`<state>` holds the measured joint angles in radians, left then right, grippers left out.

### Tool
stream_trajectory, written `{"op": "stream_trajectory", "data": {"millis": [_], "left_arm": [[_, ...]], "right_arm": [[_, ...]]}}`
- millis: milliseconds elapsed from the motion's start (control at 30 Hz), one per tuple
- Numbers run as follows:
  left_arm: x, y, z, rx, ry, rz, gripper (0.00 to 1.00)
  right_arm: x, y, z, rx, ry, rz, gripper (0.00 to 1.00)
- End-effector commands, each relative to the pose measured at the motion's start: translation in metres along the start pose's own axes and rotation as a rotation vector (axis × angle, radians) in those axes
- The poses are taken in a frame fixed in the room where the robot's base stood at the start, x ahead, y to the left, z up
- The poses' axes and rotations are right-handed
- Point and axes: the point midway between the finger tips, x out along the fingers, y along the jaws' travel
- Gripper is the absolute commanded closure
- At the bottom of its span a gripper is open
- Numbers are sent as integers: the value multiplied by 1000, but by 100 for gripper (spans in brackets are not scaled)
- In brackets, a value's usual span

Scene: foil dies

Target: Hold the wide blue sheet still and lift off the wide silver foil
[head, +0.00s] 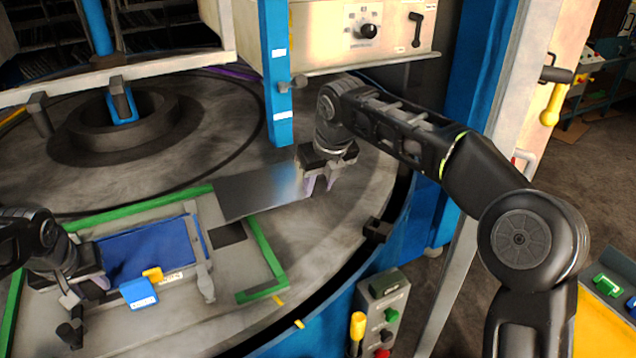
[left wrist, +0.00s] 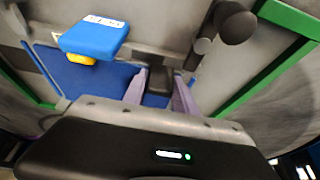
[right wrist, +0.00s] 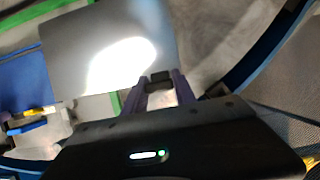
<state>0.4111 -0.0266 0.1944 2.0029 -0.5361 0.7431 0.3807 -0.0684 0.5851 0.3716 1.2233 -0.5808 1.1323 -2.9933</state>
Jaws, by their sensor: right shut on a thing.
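The wide blue sheet (head: 150,245) lies flat on the grey plate inside the green frame, in the head view at lower left. My left gripper (head: 92,288) is at its left end, with fingers apart over the sheet's edge in the left wrist view (left wrist: 160,92); contact is unclear. The wide silver foil (head: 250,192) is off to the right of the blue sheet, across the green frame's edge. My right gripper (head: 320,183) is shut on the foil's right end. In the right wrist view the foil (right wrist: 75,60) shows a bright glare, and its gripped edge is partly hidden.
A blue block (head: 138,293) with a yellow part sits at the sheet's front edge. A grey bar (head: 198,255) stands at the sheet's right end. A dark square (head: 228,234) lies beside it. A blue post (head: 276,80) and control box (head: 365,30) stand behind my right gripper.

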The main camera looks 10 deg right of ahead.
Motion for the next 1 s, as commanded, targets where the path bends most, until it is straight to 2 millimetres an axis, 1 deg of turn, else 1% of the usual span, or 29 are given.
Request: {"op": "stream_trajectory", "data": {"millis": [33,267,533,633,767,867,1000], "left_arm": [[0,0,0,0,0,0,62],[0,0,0,0,0,0,43],[0,0,0,0,0,0,42],[-4,0,-1,0,2,0,42],[-17,0,-1,0,4,0,42],[-34,0,-1,-1,6,0,42],[-63,0,-2,0,7,0,42]], "right_arm": [[0,0,0,0,-2,0,100],[0,0,0,0,-2,0,100],[0,0,0,0,-2,0,100],[0,0,0,0,-2,0,100],[-1,0,0,0,-2,0,100],[0,0,0,0,-2,0,100],[0,0,0,0,-2,0,100]]}}
